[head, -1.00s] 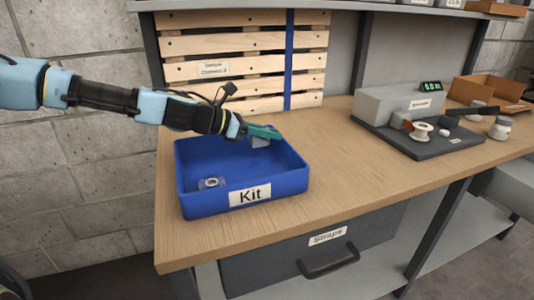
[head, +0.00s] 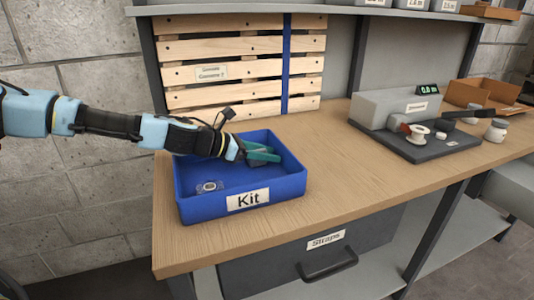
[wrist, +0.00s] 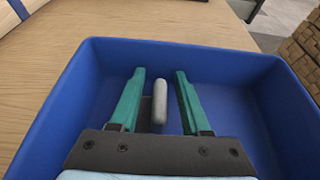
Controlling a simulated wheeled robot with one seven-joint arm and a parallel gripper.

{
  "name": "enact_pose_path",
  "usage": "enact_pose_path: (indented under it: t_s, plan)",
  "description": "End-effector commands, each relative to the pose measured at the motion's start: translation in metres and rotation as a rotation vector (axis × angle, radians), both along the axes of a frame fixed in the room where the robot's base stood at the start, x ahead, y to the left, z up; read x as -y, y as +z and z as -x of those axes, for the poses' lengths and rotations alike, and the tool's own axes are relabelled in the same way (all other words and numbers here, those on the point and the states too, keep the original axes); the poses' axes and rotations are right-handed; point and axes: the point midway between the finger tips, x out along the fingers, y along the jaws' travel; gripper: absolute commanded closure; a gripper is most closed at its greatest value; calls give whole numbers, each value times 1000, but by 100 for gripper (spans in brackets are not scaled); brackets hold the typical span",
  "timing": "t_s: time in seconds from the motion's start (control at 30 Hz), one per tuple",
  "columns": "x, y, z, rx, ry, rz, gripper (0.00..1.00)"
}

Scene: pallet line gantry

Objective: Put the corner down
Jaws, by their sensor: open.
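The corner is a grey piece (wrist: 159,102) inside the blue Kit bin, between the two green fingers of my gripper (wrist: 158,78) in the wrist view. The fingers are spread, with a gap on either side of the piece. In the head view my gripper (head: 262,152) is low inside the blue Kit bin (head: 199,208), near its back right part. There the fingers mostly hide the grey piece. Whether it lies flat on the bin floor is hard to tell.
A small clear ring-shaped item (head: 209,187) lies at the bin's front left. The wooden table (head: 350,180) is clear right of the bin. A grey machine (head: 395,108) on a dark base stands further right. A slatted pallet panel (head: 240,62) rises behind the bin.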

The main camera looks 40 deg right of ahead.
Motion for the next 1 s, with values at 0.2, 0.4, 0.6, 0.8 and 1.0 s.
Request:
enact_pose_path:
  t_s: [0.2, 0.4, 0.6, 0.8, 1.0]
  plan:
    - [-3, 3, -1, 0, 0, 0, 53]
    - [-26, 18, -11, -2, 4, -1, 53]
    - [-63, 36, -26, -2, 5, -1, 53]
    - [-84, 47, -36, -4, 3, 2, 53]
    - [-86, 50, -42, -6, 7, 4, 53]
